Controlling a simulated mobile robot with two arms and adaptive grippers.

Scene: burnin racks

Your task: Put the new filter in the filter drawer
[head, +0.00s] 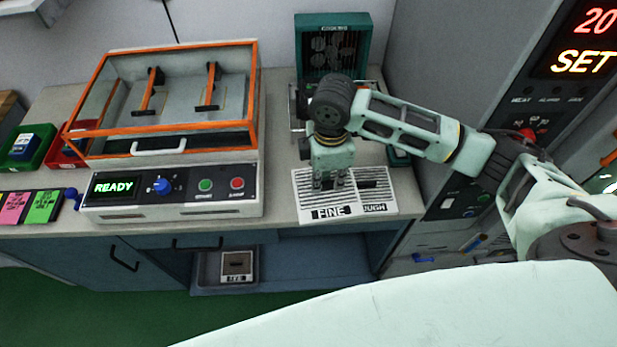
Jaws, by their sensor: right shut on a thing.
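Two white slatted filters lie side by side on the counter: one labelled FINE (312,202) and one labelled ROUGH (376,190). My right gripper (330,184) points down over the FINE filter and is shut on it; the fingers partly hide the grip point. The filter appears to be at counter level; I cannot tell whether it touches the counter. An open drawer (207,270) shows below the counter, with a small grey filter-like piece (238,264) in it; its label is too small to read. My left gripper is not in view.
An orange-framed clear-lidded machine (172,141) reading READY stands left on the counter (278,185). A tall grey cabinet (440,75) rises at right. Red and green bins are at far left.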

